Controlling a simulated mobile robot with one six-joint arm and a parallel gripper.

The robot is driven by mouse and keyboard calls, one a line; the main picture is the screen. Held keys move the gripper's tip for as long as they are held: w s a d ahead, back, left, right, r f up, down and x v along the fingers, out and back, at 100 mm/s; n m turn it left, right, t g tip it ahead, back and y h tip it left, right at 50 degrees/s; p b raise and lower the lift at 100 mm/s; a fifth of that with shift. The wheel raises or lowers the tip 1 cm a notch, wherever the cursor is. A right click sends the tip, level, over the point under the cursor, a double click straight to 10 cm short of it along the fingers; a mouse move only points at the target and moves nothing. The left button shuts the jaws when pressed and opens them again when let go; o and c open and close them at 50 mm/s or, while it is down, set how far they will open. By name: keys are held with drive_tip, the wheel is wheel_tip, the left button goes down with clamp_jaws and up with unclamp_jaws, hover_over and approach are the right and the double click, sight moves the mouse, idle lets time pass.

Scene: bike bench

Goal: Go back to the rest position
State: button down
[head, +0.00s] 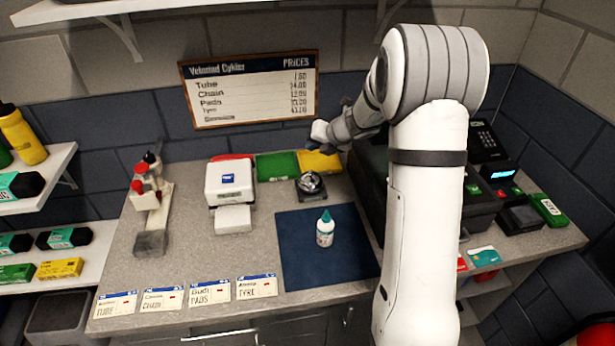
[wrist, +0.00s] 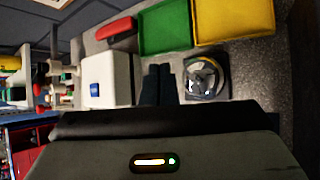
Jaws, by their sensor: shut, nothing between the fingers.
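My gripper (head: 312,145) is raised above the back of the bench, near the green and yellow trays. In the wrist view its two dark fingers (wrist: 158,84) are together, with nothing between them. Below them are a white printer-like box (wrist: 106,80) and a round metal bell-like object on a dark square base (wrist: 205,77). My white and grey arm rises at the right of the head view and hides part of the bench.
A white bottle with a teal cap (head: 325,230) stands on the dark blue mat (head: 300,270). A red-knobbed tool (head: 150,195) stands left. Price cards (head: 210,291) line the front edge. A card terminal (head: 513,205) stands right. A price board (head: 250,88) hangs behind.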

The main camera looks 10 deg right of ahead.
drive_tip(key=s+a+r+n+g+h+b, duration=0.1)
drive_tip(key=s+a+r+n+g, duration=0.2)
drive_tip(key=s+n, duration=0.7)
drive_tip(key=s+a+r+n+b, duration=0.15)
drive_tip(key=s+r+n, duration=0.35)
drive_tip(key=s+n, duration=0.5)
drive_tip(key=s+d+f+n+h, duration=0.1)
drive_tip(key=s+d+n+h, duration=0.1)
drive_tip(key=s+n, duration=0.6)
drive_tip(key=s+d+n+g+h+b, duration=0.1)
drive_tip(key=s+d+n+h, duration=0.1)
drive_tip(key=s+n, duration=0.7)
drive_tip(key=shift+s+f+n, duration=0.3)
drive_tip(key=shift+f+n, duration=0.05)
drive_tip(key=shift+n, duration=0.05)
